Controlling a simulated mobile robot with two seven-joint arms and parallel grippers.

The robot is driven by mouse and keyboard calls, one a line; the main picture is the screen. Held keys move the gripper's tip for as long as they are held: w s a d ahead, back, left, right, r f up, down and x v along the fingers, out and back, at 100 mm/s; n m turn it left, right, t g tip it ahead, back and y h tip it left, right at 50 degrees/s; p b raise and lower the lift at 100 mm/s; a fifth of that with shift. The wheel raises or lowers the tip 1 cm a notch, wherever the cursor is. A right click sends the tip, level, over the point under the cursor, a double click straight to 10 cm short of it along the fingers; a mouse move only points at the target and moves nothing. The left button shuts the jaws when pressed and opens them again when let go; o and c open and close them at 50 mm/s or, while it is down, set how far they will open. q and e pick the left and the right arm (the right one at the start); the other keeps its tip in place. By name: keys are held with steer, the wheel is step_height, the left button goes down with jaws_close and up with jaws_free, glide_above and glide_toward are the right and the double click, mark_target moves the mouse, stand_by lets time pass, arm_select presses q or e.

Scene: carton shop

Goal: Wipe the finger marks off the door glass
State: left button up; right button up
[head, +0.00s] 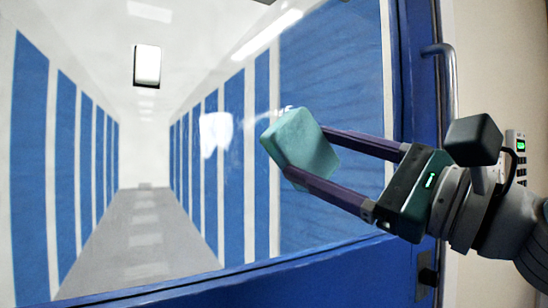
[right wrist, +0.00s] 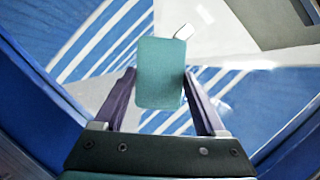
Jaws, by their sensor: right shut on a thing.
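The door glass (head: 140,230) fills most of the head view, in a blue door frame (head: 330,270). A cloudy whitish patch (head: 216,131) shows on the glass left of my right gripper, and small white marks (head: 284,110) show just above the sponge. My right gripper (head: 308,152) is shut on a teal sponge (head: 298,138), held in front of the glass. I cannot tell if the sponge touches the glass. In the right wrist view the sponge (right wrist: 160,73) sits between both fingers. My left gripper is not in view.
A vertical metal door handle (head: 447,75) stands on the blue door edge, above and behind my right gripper. A keypad with a green light (head: 517,145) is on the wall at the right. A corridor with blue and white striped walls shows through the glass.

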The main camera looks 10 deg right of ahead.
mark_target(333, 156)
steer(key=shift+w+a, duration=0.25)
steer(key=shift+w, duration=0.45)
steer(key=shift+w+d+f+b, duration=0.15)
steer(key=shift+d+b, duration=0.3)
steer(key=shift+b, duration=0.3)
steer(key=shift+w+d+b, duration=0.25)
steer(key=shift+d+b, duration=0.5)
steer(key=shift+w+d+r, duration=0.1)
steer(key=shift+d+r, duration=0.05)
steer(key=shift+r, duration=0.15)
steer(key=shift+s+a+p, duration=0.35)
steer(key=shift+a+p, duration=0.45)
steer(key=shift+a, duration=0.05)
steer(key=shift+s+a+f, duration=0.1)
steer(key=shift+s+a, duration=0.1)
steer(key=shift+a, duration=0.4)
